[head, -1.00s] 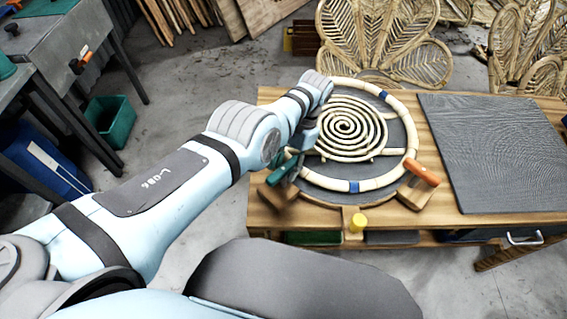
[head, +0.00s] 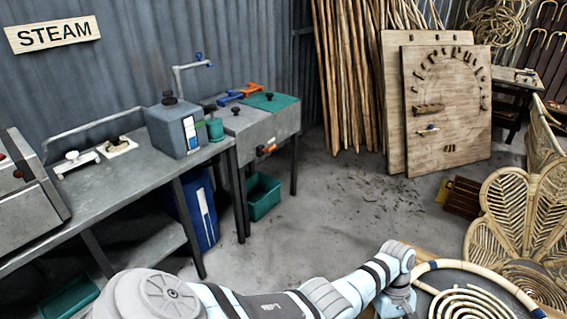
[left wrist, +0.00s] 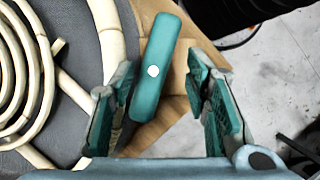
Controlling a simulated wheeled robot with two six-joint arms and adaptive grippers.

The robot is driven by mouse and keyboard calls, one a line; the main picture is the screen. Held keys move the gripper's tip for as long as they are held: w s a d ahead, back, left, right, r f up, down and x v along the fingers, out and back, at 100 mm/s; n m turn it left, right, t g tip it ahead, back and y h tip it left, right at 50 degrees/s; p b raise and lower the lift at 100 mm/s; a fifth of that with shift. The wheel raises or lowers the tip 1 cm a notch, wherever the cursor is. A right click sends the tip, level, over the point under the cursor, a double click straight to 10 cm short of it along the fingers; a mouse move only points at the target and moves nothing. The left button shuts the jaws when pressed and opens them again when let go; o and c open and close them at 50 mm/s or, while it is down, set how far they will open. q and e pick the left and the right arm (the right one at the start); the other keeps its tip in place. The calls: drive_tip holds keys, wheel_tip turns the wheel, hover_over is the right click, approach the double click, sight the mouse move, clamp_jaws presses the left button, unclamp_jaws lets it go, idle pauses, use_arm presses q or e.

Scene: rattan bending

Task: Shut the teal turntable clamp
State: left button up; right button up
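The teal turntable clamp (left wrist: 158,65) shows in the left wrist view as a teal lever with a white dot, over a brown wooden block (left wrist: 178,100). My left gripper (left wrist: 158,98) is open, with one teal-padded finger on each side of the lever and nothing gripped. In the head view my left gripper (head: 398,302) is at the bottom edge beside the turntable, and its fingers cannot be made out. The clamp is not visible there. The dark turntable with its pale rattan ring (head: 475,265) and spiral (head: 470,302) is cut off at the bottom right. My right gripper is out of view.
A steel bench (head: 140,160) with a grey-blue box (head: 178,128) stands at the left. A side table (head: 275,122) holds orange and blue clamps. A green bin (head: 263,195) sits on the floor. Wooden panels (head: 445,115) and rattan chair backs (head: 515,215) stand at the right.

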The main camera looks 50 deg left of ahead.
use_arm(q)
drive_tip(key=w+v, duration=0.1)
drive_tip(key=v, duration=1.2)
drive_tip(key=s+a+f+m+t+y+b, duration=0.1)
drive_tip(key=s+a+f+m+b, duration=0.1)
drive_tip(key=s+f, duration=0.6)
drive_tip(key=s+a+f+m+t+y+b, duration=0.1)
drive_tip(key=s+a+f+m, duration=0.3)
drive_tip(key=s+f, duration=0.5)
drive_tip(key=s+a+f+m+t+y+b, duration=0.2)
drive_tip(key=s+f, duration=0.7)
drive_tip(key=f, duration=0.9)
drive_tip(key=m+b, duration=0.1)
drive_tip(key=m, duration=0.1)
drive_tip(key=shift+a+f+m+y, duration=0.2)
drive_tip(key=shift+a+m+y, duration=0.1)
drive_tip(key=shift+a+m, duration=0.1)
